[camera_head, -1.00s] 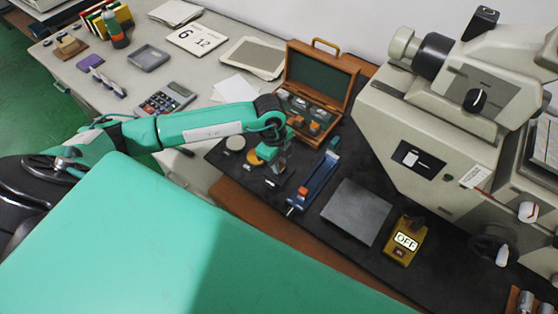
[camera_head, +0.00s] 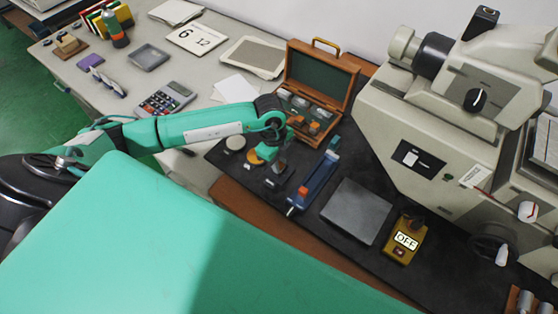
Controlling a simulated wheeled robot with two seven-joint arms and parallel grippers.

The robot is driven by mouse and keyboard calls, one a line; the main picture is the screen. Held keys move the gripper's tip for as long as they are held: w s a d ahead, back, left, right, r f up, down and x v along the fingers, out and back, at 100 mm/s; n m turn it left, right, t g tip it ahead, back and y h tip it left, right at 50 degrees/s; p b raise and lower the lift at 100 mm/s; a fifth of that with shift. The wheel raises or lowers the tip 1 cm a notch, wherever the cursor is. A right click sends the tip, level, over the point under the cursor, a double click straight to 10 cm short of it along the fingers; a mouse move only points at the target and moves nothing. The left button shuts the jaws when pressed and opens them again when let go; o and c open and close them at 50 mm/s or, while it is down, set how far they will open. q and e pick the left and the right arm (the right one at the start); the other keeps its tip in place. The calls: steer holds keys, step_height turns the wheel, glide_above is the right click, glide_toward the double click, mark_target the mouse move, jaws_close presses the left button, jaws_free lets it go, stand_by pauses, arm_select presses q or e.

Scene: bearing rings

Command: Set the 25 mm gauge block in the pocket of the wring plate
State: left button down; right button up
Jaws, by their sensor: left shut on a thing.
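My left gripper (camera_head: 276,170) reaches over the dark mat, in front of the open wooden case (camera_head: 318,82). It points down and is shut on a small block, mostly hidden by the fingers; its size marking cannot be read. Small dark pieces (camera_head: 250,167) lie on the mat beside and below the gripper. Which of them is the wring plate with its pocket is too small to tell. My right gripper is not in view.
A blue fixture with an orange part (camera_head: 315,180) lies just right of the gripper. A grey square plate (camera_head: 356,211) and a yellow box reading OFF (camera_head: 405,242) lie farther right. A large beige machine (camera_head: 440,140) stands at the right.

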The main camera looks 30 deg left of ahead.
arm_select(q)
steer(key=shift+f, duration=0.15)
stand_by(0.3)
steer(key=c, duration=1.2)
jaws_free()
steer(key=shift+o, duration=0.2)
step_height(320, 180, up, 3)
steer(key=shift+r+p, duration=0.1)
steer(key=shift+p, duration=1.1)
steer(key=shift+r+p, duration=1.9)
steer(key=shift+r, duration=0.8)
steer(key=shift+f, duration=0.1)
